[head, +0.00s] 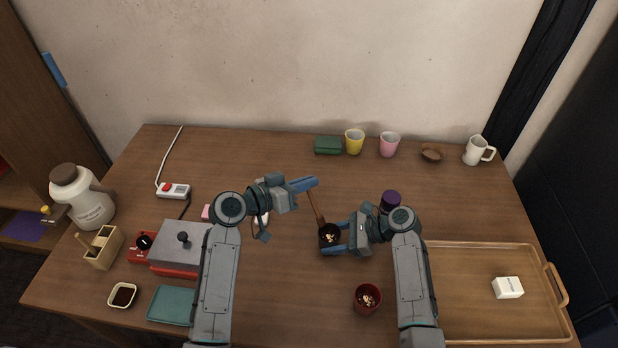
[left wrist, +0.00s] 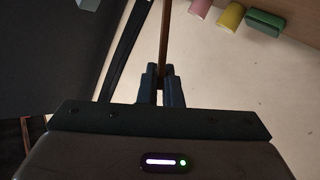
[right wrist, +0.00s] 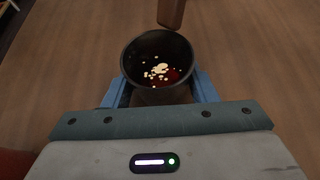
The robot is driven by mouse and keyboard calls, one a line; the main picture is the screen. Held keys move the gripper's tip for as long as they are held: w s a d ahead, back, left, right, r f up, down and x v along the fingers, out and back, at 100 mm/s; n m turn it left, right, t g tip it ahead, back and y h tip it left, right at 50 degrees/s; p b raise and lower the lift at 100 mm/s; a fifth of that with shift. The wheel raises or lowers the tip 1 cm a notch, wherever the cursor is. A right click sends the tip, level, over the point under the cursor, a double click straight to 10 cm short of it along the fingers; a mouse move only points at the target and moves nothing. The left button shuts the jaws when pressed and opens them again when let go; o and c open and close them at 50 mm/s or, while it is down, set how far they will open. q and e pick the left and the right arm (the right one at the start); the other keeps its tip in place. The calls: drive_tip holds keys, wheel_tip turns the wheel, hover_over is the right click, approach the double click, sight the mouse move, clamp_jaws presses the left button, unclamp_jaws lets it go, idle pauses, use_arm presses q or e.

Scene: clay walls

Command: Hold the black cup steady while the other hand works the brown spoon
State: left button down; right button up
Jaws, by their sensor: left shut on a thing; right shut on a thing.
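The black cup (head: 329,243) stands near the middle of the table. In the right wrist view the cup (right wrist: 160,92) is upright and holds several pale bits and something dark red. My right gripper (head: 333,236) is shut around its sides. My left gripper (head: 305,184) is shut on the handle of the brown spoon (head: 316,206), which also shows in the left wrist view (left wrist: 165,40). The spoon slants down toward the cup. In the right wrist view its lower end (right wrist: 171,13) shows at the far rim, clear of the cup's contents.
A dark red cup (head: 367,310) with pale bits stands in front of the black cup. A purple-topped item (head: 391,198) is behind my right wrist. A wooden tray (head: 460,290) lies right, a grey-and-red machine (head: 180,247) left. Cups line the back.

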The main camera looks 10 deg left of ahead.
sight(314, 206)
use_arm(q)
drive_tip(key=shift+s+d+f, duration=0.25)
drive_tip(key=shift+d+f, duration=0.15)
drive_tip(key=shift+f, duration=0.6)
drive_tip(key=shift+s+d+f, duration=0.2)
drive_tip(key=shift+d+f, duration=0.15)
drive_tip(key=shift+f, duration=0.65)
drive_tip(key=shift+s+d+f, duration=0.25)
drive_tip(key=shift+d+f, duration=0.15)
drive_tip(key=shift+f, duration=0.6)
drive_tip(key=shift+s, duration=0.15)
